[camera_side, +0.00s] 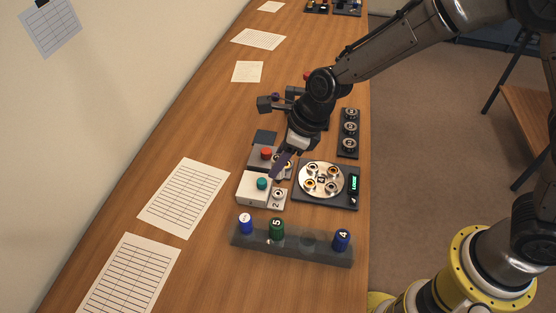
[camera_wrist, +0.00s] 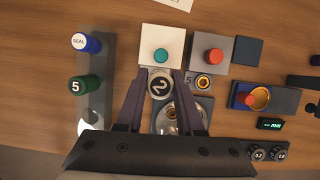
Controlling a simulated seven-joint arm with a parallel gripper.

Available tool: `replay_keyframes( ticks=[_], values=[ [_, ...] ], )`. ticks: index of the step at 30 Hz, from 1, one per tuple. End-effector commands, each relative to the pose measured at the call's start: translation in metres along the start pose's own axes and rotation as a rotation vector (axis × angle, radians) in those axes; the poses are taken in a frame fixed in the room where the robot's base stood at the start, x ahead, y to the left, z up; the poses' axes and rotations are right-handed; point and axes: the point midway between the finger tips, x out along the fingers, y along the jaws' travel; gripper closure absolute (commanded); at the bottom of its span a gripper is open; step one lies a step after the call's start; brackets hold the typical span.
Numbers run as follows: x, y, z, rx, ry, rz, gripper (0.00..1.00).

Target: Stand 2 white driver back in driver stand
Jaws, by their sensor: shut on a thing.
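The grey driver stand (camera_side: 291,247) lies toward the front. It holds a blue SEAL driver (camera_side: 245,223), a green driver marked 5 (camera_side: 276,228) and a blue driver marked 4 (camera_side: 342,239). An empty socket (camera_side: 309,240) shows between the 5 and 4 drivers.
The white block (camera_side: 254,188) with a teal button and a grey block with a red button (camera_wrist: 213,56) stand close by. A round silver tray (camera_side: 321,180) with several rings is to the right. Paper sheets (camera_side: 184,197) lie left on the wooden table.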

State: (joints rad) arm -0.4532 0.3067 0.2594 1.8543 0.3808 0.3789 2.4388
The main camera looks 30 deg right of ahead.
Motion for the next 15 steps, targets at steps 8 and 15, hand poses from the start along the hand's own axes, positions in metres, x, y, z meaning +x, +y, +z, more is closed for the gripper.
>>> replay_keyframes(
  ticks=[8, 15],
  values=[
    [0.000, 0.010, -0.013, -0.141, 0.000, 0.061, 1.00],
    [-0.023, 0.058, -0.041, -0.456, -0.005, 0.191, 1.00]
  ],
)
